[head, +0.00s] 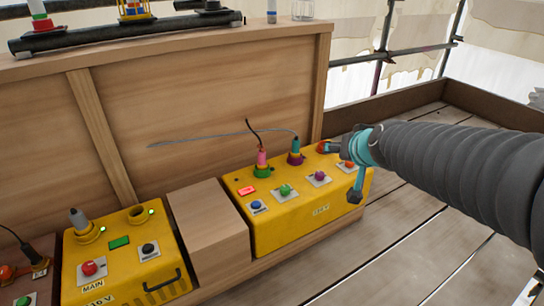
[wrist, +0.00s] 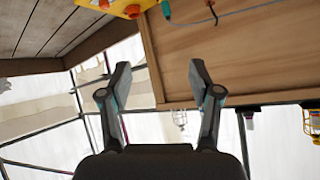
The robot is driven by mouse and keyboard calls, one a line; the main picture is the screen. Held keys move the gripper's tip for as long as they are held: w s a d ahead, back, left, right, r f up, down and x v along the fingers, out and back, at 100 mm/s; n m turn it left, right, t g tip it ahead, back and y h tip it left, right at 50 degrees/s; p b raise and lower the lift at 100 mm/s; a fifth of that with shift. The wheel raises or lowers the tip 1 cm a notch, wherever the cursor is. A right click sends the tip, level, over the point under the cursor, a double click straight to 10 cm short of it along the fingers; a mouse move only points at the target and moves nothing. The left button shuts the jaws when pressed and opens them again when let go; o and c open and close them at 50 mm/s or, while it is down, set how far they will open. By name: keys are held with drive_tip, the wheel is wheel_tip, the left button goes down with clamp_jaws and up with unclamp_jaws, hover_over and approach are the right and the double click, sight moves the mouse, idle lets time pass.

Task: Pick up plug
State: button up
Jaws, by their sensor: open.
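Several plugs show in the head view. A pink plug (head: 262,158) stands in a green socket and a teal plug (head: 295,146) in a purple socket on the right yellow box (head: 290,228). A grey plug (head: 78,219) stands in the left yellow box (head: 125,268), marked MAIN. Which plug is meant cannot be told. My gripper (head: 340,172) is open and empty over the right end of the right box, right of the teal plug. In the wrist view my gripper's fingers (wrist: 160,75) are spread, with a teal plug (wrist: 166,11) at the top edge, beyond them.
A wooden block (head: 208,225) sits between the yellow boxes. A wooden panel (head: 200,100) rises behind them. A dark pipe (head: 120,35) lies along the top ledge. A thin grey cable (head: 210,137) runs from the teal plug. Plank floor is clear at right.

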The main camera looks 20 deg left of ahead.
drive_tip(key=w+a+f+t+p, duration=0.1)
drive_tip(key=w+a+f, duration=0.2)
drive_tip(key=w+a, duration=0.4)
drive_tip(key=w+a+f+t, duration=0.1)
drive_tip(key=w+a+f, duration=0.1)
drive_tip(key=w+a, duration=0.5)
drive_tip(key=m+t+h, duration=0.1)
drive_tip(key=t+h, duration=0.2)
drive_tip(key=h, duration=0.1)
approach(261, 155)
drive_tip(key=x, duration=1.1)
drive_tip(key=shift+w+a+f+p, duration=0.1)
drive_tip(key=shift+w+p, duration=0.25)
drive_tip(key=shift+p, duration=0.05)
clamp_jaws()
